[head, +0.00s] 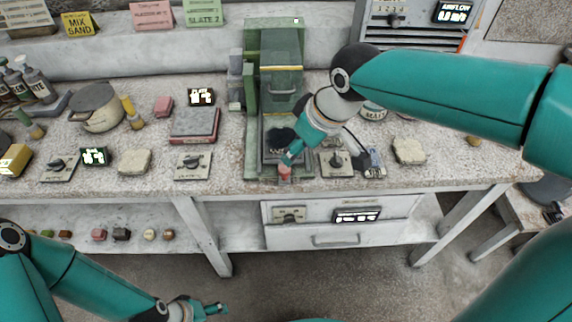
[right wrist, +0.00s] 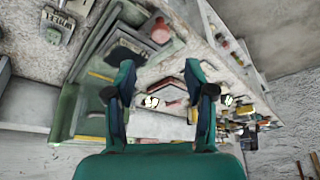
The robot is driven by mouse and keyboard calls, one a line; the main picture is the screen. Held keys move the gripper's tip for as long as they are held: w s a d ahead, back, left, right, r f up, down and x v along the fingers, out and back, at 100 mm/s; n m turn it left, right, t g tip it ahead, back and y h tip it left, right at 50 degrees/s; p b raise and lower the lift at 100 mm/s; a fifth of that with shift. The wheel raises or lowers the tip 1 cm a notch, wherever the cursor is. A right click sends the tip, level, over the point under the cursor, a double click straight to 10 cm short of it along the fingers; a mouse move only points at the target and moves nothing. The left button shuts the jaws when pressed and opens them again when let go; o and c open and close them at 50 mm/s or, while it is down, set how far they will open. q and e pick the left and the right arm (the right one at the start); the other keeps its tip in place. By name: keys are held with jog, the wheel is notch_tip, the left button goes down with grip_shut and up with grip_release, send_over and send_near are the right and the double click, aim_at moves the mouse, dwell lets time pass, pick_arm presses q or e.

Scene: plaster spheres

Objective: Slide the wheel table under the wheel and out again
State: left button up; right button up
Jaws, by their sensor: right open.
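The green machine (head: 262,35) stands on the bench, with a green hood carrying a yellow stripe; I cannot make out the wheel itself. Its dark table (head: 270,152) lies low at the front, between green rails, with a black piece on it. A red knob (head: 285,171) is at the table's front end and also shows in the right wrist view (right wrist: 160,31). My right gripper (head: 290,157) reaches down just above the knob, its fingers apart and empty in the right wrist view (right wrist: 160,72). My left gripper (head: 213,309) hangs low before the bench; its fingers are too small to judge.
Control plates with dials (head: 193,165) flank the machine, with another (head: 336,161) at its right. A lidded pot (head: 97,106) and a red-edged block (head: 195,124) stand left. A drawer (head: 338,235) is under the bench. The bench's front edge is close to the knob.

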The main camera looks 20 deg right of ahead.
aim_at(285, 168)
jog(key=x, duration=1)
grip_shut()
